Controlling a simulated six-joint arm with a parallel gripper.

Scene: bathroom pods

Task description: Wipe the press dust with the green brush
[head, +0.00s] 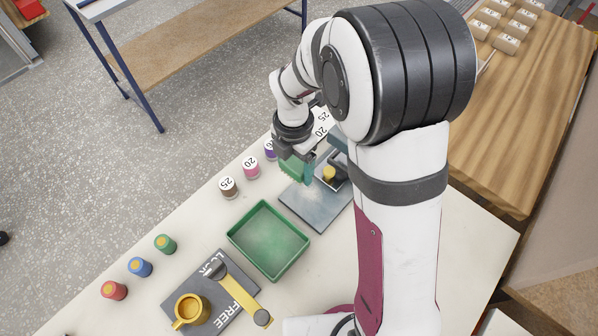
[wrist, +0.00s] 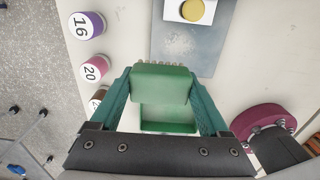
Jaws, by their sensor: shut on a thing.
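My gripper (head: 304,168) is shut on the green brush (wrist: 163,84), with one teal finger on each side of it. In the wrist view the brush's pale bristles (wrist: 172,63) point toward the press and overlap the near edge of its grey base plate (wrist: 188,50). In the head view the brush (head: 291,168) is over the left part of the press plate (head: 314,207); whether it touches is unclear. A yellow round piece (wrist: 192,11) sits on a white block on the press. The plate looks mottled; I cannot make out separate dust.
A green tray (head: 236,240) stands in front of the press. Numbered jars, such as a brown one (head: 229,188) and a pink one (head: 251,168), line the left side. A grey board (head: 228,318) carries a yellow mug (head: 190,310) and yellow lever (head: 243,297).

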